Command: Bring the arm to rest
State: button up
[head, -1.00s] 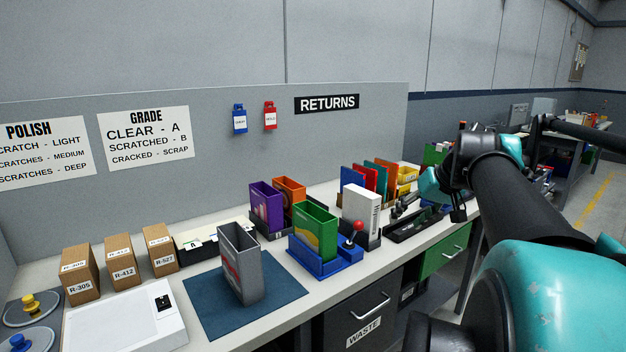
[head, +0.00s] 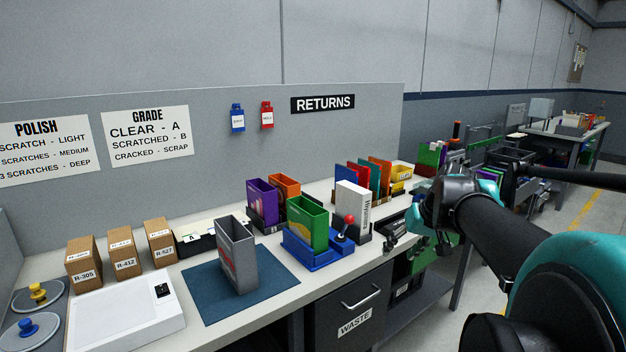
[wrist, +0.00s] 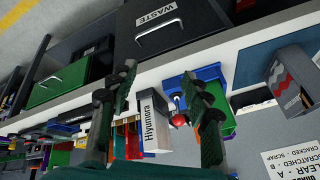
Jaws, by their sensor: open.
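My gripper (wrist: 162,112) shows in the wrist view with its two dark fingers spread apart and nothing between them in its grip. Behind the gap between the fingers are the bench edge, a red-balled joystick and a white case marked Hiyumora (wrist: 154,122). In the head view my teal and black arm reaches in from the right. Its wrist end is beside the right part of the bench, and the fingers are hard to make out there.
The bench (head: 262,318) carries a grey case (head: 236,262) on a blue mat (head: 200,292), a green case (head: 307,222) in a blue holder, and several coloured cases. A waste drawer (head: 352,308) is below. Open floor lies at the right.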

jog(key=s+a+f+h, duration=0.1)
jog(key=s+f, duration=0.3)
jog(key=f, duration=0.5)
jog(key=s+a+f+h, duration=0.1)
jog(key=s+f, duration=0.3)
jog(key=f, duration=0.6)
jog(key=shift+s+a+g+h, duration=0.2)
jog(key=shift+a+g+h, duration=0.15)
jog(key=shift+a, duration=0.2)
